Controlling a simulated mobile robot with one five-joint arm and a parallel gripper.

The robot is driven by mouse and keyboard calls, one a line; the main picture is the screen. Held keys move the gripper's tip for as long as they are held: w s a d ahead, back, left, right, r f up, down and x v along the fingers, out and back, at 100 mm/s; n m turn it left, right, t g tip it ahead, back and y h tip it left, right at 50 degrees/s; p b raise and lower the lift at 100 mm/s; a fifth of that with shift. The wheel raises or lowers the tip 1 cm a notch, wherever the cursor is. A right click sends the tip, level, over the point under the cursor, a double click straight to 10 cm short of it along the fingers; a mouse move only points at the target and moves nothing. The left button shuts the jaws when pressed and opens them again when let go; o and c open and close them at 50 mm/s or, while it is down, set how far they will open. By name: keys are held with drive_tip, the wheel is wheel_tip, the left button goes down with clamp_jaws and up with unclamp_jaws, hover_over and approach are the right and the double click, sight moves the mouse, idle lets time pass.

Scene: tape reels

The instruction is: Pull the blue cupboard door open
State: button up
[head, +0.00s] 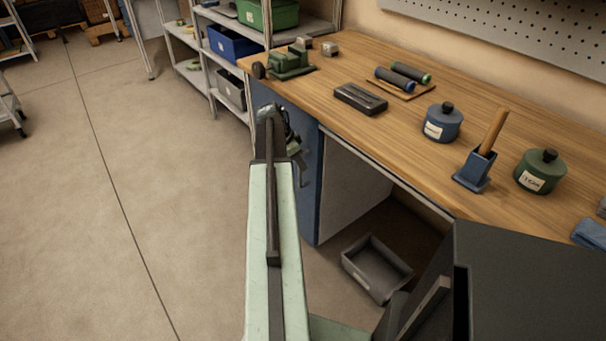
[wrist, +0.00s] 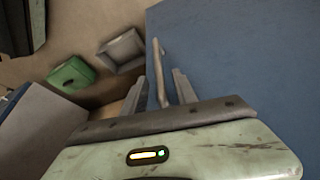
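The blue cupboard door (head: 311,205) stands upright under the left end of the wooden bench and looks shut, though my arm hides part of it. It fills the right of the wrist view (wrist: 245,65). Its grey bar handle (wrist: 158,75) stands off the blue face near the door's edge. In the head view my gripper (head: 291,146) is at the door's upper part, partly hidden by my arm. In the wrist view my gripper (wrist: 160,88) is open, with the handle between its two fingers. Gaps show on both sides of the handle, so the fingers are not closed on it.
The bench top (head: 340,72) carries a green vise (head: 291,62), a dark box (head: 360,98), lidded pots and a blue holder. A grey tray (head: 352,262) lies on the floor under the bench. Shelves (head: 197,62) stand behind. The floor left of my arm is clear.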

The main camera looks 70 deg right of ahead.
drive_tip(key=b+x, duration=0.2)
drive_tip(key=x, duration=0.2)
drive_tip(key=shift+f+b, duration=0.2)
drive_tip(key=shift+b, duration=0.15)
drive_tip(key=shift+r, duration=0.1)
drive_tip(key=shift+c, duration=0.3)
clamp_jaws()
drive_tip(key=shift+a, duration=0.1)
idle(0.5)
